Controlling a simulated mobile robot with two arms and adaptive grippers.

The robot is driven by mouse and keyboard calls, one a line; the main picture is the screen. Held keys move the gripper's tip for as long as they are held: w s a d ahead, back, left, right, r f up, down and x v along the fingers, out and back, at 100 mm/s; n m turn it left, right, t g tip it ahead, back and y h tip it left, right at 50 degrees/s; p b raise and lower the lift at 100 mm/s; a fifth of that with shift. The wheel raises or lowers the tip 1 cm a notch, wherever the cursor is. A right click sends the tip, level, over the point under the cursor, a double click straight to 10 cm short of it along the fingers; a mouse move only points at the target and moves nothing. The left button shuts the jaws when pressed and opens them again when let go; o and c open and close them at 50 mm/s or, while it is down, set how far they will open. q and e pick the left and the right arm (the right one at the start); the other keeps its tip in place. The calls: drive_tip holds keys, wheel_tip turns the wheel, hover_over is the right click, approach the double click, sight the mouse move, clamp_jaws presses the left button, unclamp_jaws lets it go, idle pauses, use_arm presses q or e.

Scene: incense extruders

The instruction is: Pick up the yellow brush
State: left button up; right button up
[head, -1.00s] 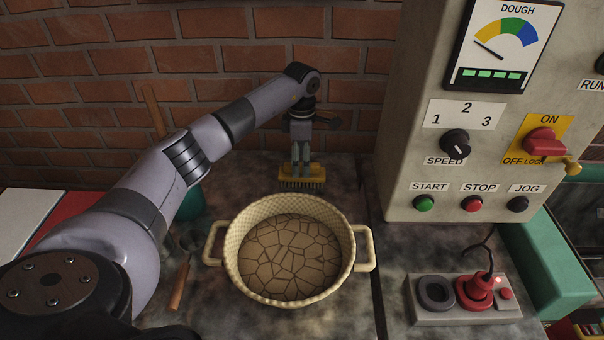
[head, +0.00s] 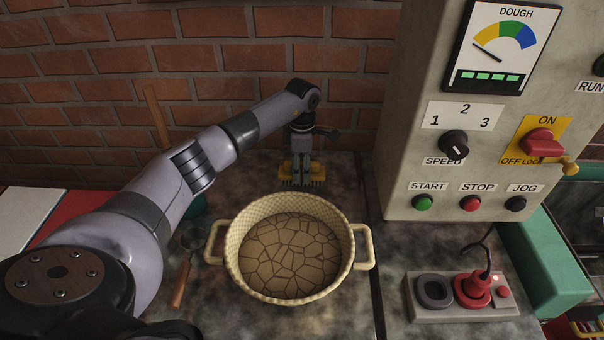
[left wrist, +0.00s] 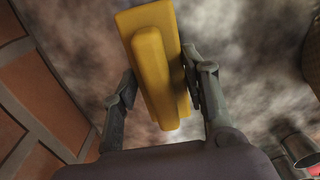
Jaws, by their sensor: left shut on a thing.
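The yellow brush (head: 316,170) stands bristles down on the dark stone counter, behind the basket and close to the brick wall. My left gripper (head: 301,164) points down at it from above, with its fingers over the middle of the brush. In the left wrist view the yellow brush (left wrist: 154,70) lies between the two fingers of my left gripper (left wrist: 158,92), which is shut on it. Whether the bristles still touch the counter is hard to tell. My right gripper is not in view.
A woven basket (head: 232,260) with two handles and cracked brown contents stands in front of the brush. A wooden-handled tool (head: 181,283) lies left of it. The control panel (head: 400,150) stands to the right. A grey box (head: 420,308) with a red plug is at front right.

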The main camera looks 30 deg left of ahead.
sight(302, 162)
use_arm(q)
drive_tip(key=c, duration=0.6)
drive_tip(key=shift+o, duration=0.2)
drive_tip(key=shift+r, duration=0.2)
wheel_tip(302, 162, up, 20)
drive_tip(key=b, duration=0.2)
drive_tip(key=shift+f, duration=0.15)
